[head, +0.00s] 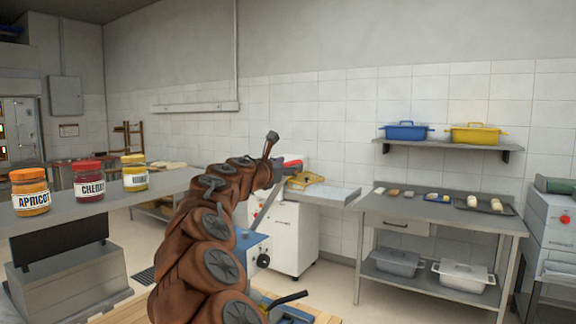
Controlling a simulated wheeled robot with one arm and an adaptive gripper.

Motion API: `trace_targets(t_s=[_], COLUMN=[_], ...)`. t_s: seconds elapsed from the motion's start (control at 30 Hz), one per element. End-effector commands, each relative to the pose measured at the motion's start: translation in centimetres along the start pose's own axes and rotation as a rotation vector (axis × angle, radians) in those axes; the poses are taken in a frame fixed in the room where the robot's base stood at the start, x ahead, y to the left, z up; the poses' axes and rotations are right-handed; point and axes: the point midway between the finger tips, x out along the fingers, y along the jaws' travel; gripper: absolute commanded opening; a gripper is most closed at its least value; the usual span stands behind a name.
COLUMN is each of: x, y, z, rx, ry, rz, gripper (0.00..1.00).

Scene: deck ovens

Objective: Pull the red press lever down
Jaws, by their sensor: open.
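The press lever shows as a slanted rod with a red end (292,163), partly hidden behind my brown arm. The rod rises from a blue machine (254,248) with a black knob, which my arm also partly covers. My gripper (277,158) is at the top end of the arm, open, right beside the red end in the picture. One dark finger points up. The other finger is hard to make out. I cannot tell whether the gripper touches the lever.
A white machine (294,238) with a yellow part on top stands behind. Jars (90,183) stand on a shelf at left. A steel table (440,210) with trays is at right, under a wall shelf (450,144) with blue and yellow pots. Floor shows between machine and table.

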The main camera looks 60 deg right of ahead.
Motion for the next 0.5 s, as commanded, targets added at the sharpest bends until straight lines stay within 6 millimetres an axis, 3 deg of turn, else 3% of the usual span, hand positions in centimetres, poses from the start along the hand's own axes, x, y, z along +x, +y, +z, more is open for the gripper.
trace_targets(t_s=[0.23,0.5], x=[0.06,0.05], y=[0.0,0.0], z=[-0.03,-0.05], rx=[0.0,0.0], ry=[0.0,0.001], rz=[0.0,0.0], gripper=[0.56,0.29])
